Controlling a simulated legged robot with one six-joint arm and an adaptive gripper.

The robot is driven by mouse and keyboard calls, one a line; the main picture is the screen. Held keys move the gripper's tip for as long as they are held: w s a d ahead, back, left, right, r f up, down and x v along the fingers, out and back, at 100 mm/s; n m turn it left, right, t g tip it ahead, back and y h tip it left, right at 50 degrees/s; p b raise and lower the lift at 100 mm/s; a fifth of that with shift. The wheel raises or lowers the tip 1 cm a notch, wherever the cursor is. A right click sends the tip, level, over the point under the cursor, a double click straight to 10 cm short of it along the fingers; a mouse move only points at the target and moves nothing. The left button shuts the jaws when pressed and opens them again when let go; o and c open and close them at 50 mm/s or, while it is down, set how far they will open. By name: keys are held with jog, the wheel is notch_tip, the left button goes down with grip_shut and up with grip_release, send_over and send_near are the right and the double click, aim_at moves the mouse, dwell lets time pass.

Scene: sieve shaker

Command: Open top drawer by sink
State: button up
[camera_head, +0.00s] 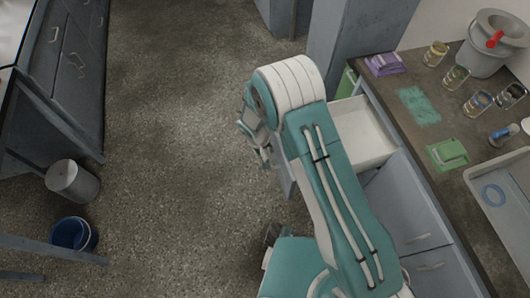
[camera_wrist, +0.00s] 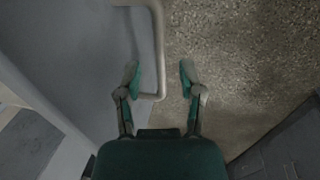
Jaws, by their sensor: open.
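The top drawer (camera_head: 362,130) of the right-hand counter is pulled out in the head view, with its pale, empty-looking inside showing. Its front is partly hidden behind my arm. In the wrist view, the grey drawer front (camera_wrist: 85,45) fills the left side, with a pale U-shaped handle (camera_wrist: 158,40) on it. My gripper (camera_wrist: 159,80) is open, with one teal finger on each side of the handle bar. I cannot tell whether either finger touches it. The sink (camera_head: 478,190) is a pale basin in the counter at the right edge of the head view.
The counter (camera_head: 393,77) carries a purple pack (camera_head: 385,63), several small jars, a grey bucket (camera_head: 490,45) and a green item (camera_head: 447,153). Closed cabinet fronts (camera_head: 410,205) lie below. A metal bin (camera_head: 73,182) and blue bucket (camera_head: 73,234) stand left. The middle floor is clear.

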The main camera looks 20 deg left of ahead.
notch_tip(320, 180, up, 10)
jog(key=s+a, duration=0.1)
jog(key=shift+a, duration=0.35)
jog(key=w+d+r+m+t+y, duration=0.1)
jog(key=d+r+m, duration=0.1)
jog(key=d+r, duration=0.85)
jog(key=w+d+r+m, duration=0.1)
jog(key=d+r, duration=0.6)
jog(key=r, duration=0.6)
jog(key=s+d+r+m+t, duration=0.1)
jog(key=s+d+r+m, duration=0.1)
jog(key=s+d+r, duration=0.3)
jog(key=s+d+r+m+t, duration=0.2)
jog(key=s+d+r, duration=0.4)
jog(key=s+d, duration=0.5)
jog(key=shift+s+r+y, duration=0.3)
jog(key=shift+s+y, duration=0.1)
jog(key=shift+s, duration=0.2)
